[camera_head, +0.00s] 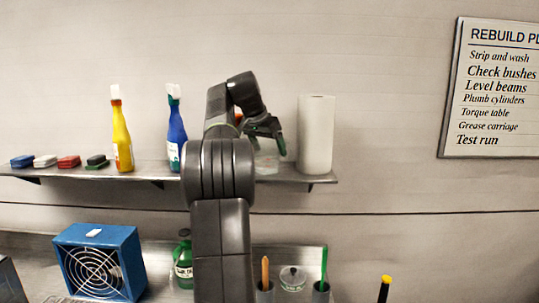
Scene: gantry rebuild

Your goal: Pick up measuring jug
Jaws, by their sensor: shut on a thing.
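The measuring jug (267,160) is a clear, pale vessel on or just above the wall shelf, left of the white paper roll. My arm rises in front of it and hides its left side. My gripper (267,132) is at the jug's upper part, its dark fingers shut on it. Whether the jug's base touches the shelf (215,173) I cannot tell.
The paper roll (316,135) stands close on the right. A blue spray bottle (175,130) and a yellow one (121,135) stand left. Below are a blue fan (100,262), a green bottle (184,262) and a glass jar (292,280).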

